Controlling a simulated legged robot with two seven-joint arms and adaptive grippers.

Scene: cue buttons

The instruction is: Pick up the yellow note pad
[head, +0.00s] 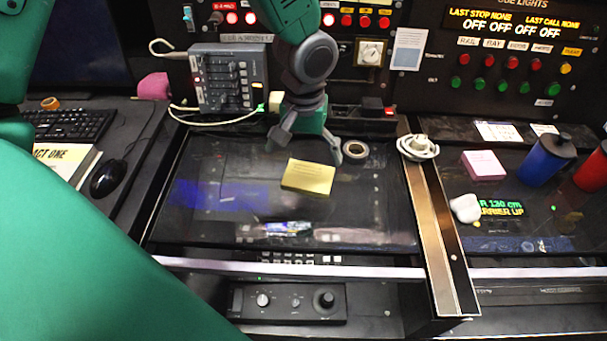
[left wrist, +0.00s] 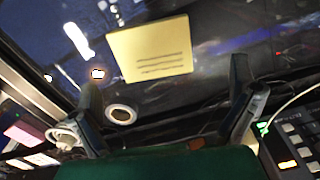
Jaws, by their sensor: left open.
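The yellow note pad (head: 307,177) lies on the dark glossy desk panel near the middle of the head view. It also shows in the left wrist view (left wrist: 150,50), with dark lines of print on it. My left gripper (head: 305,152) is open just behind and above the pad, its fingers spread wide and pointing down. In the left wrist view the two fingers (left wrist: 160,85) stand on either side below the pad, with nothing between them but a tape roll. My right gripper is not in view.
The tape roll (head: 355,151) lies right of the pad. A coiled white cable (head: 418,148) sits on the divider. A pink pad (head: 484,165) and a blue cup (head: 546,158) stand farther right. A grey mixer box (head: 230,78) is behind left. The panel left of the pad is clear.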

